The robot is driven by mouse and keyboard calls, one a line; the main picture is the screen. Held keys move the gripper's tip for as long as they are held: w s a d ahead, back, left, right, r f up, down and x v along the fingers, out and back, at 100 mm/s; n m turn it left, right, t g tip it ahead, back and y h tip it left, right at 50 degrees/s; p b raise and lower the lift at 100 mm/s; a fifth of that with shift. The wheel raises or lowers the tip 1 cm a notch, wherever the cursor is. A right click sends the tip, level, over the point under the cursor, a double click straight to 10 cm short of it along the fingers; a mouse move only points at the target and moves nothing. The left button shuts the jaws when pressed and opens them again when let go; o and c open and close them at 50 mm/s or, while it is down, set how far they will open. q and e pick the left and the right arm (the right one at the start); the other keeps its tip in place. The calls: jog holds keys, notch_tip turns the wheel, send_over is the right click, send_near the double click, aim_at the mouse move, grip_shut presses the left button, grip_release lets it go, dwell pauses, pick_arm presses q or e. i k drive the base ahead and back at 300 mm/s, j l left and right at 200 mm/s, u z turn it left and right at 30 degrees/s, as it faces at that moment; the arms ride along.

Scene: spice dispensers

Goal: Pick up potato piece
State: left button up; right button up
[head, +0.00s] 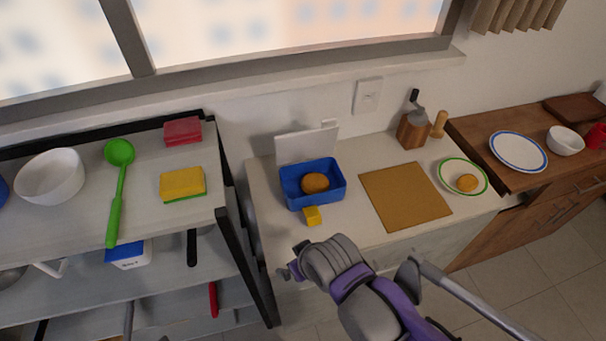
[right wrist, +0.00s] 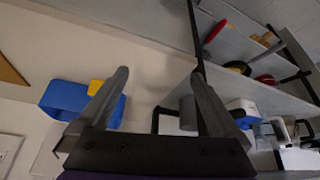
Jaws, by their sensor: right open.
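A small yellow cube-shaped piece (head: 312,215), which looks like the potato piece, lies on the white counter in front of a blue box (head: 289,187). A round brown potato (head: 315,183) sits in the box. Another brown potato (head: 467,183) sits on a green-rimmed plate (head: 446,167). My right gripper (head: 291,272) is at the counter's front edge, nearer than the yellow piece and apart from it. In the right wrist view its fingers (right wrist: 160,78) are spread and empty; the yellow piece (right wrist: 95,87) and blue box (right wrist: 60,98) show left of and partly behind the left finger. My left gripper is out of view.
A brown board (head: 405,196) lies on the counter right of the box. A wooden grinder (head: 412,130) stands behind it. A shelf unit (head: 150,222) with sponges, a green ladle and bowls stands close on the left. Its black post (head: 240,255) is near my right gripper.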

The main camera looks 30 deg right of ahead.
aim_at(466, 183)
jog(key=z, duration=2.55)
jog(key=l+u, duration=0.1)
jog(key=u, duration=0.3)
jog(key=i+l+u, duration=0.1)
jog(key=u, duration=0.3)
jog(key=l+u, duration=0.1)
jog(key=u, duration=0.25)
jog(key=l+u, duration=0.35)
jog(key=l, duration=0.15)
jog(key=l+u, duration=0.3)
jog(key=l, duration=0.2)
jog(key=k+l, duration=0.1)
jog(key=l, duration=0.45)
jog(key=l+u, duration=0.1)
jog(key=l, duration=0.45)
jog(key=k, duration=0.05)
